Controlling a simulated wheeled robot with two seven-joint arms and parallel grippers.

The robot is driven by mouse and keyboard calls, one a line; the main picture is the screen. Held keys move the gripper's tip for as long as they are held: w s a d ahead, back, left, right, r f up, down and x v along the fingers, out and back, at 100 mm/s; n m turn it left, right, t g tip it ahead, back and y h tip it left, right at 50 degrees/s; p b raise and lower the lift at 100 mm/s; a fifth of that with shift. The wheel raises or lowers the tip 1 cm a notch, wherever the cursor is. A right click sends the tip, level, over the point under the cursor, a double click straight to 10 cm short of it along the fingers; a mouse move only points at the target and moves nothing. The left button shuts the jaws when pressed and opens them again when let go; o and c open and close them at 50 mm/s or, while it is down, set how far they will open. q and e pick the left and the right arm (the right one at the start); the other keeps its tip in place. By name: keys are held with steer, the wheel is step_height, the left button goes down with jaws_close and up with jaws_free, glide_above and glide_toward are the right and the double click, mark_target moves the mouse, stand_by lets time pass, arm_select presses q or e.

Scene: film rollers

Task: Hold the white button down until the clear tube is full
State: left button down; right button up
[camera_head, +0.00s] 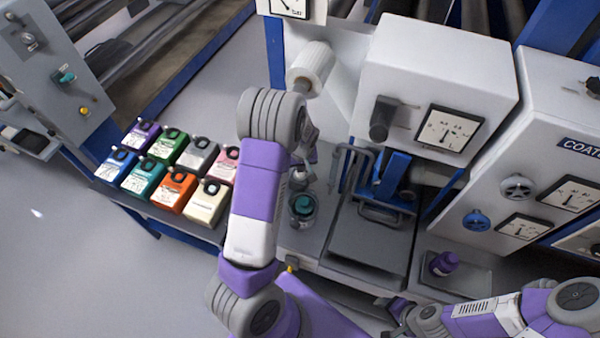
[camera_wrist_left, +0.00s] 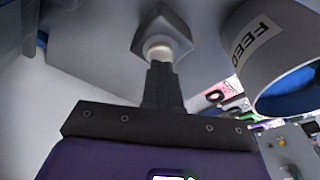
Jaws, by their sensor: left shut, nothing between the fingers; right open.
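In the left wrist view, the white button (camera_wrist_left: 158,48) sits in a grey square housing. My left gripper (camera_wrist_left: 161,66) is shut and empty, its tips right at the button's lower edge; contact depth cannot be told. In the head view my left gripper (camera_head: 303,170) is mostly behind my arm, and the button is hidden. A small round vessel with teal in it (camera_head: 303,207) stands just below that gripper; I cannot tell whether it is the clear tube or how full it is. My right gripper (camera_head: 398,310) is open and empty at the lower right.
A white cylinder marked FEED (camera_wrist_left: 258,48) is right of the button. Several coloured containers (camera_head: 172,190) stand on the left bench. A purple bottle (camera_head: 443,263) stands in a tray (camera_head: 478,278) at right. White machine boxes with gauges (camera_head: 450,132) stand behind.

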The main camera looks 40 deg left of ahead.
arm_select(q)
steer(key=shift+f+b, duration=0.6)
steer(key=shift+f, duration=0.2)
stand_by(2.7)
steer(key=shift+r+p, duration=2.55)
steer(key=shift+r, duration=1.05)
